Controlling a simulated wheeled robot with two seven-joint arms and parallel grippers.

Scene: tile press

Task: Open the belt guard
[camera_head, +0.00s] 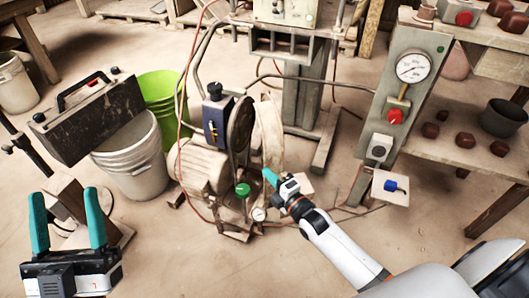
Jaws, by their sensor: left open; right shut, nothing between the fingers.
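The motor-driven pump (205,168) stands on the floor in the middle of the view. At its right side is a dark round wheel (240,125), and beside that a cream round cover (271,130) that looks like the belt guard. I cannot tell how far the guard is open. My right gripper (270,177) is shut and empty, its teal fingertips at the lower edge of the cream cover; I cannot tell whether they touch it. My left gripper (67,192) is open and empty at the lower left, well away from the pump.
A control panel (398,105) with a gauge stands to the right, with a shelf (470,175) of brown pieces beyond. Hoses run around the pump.

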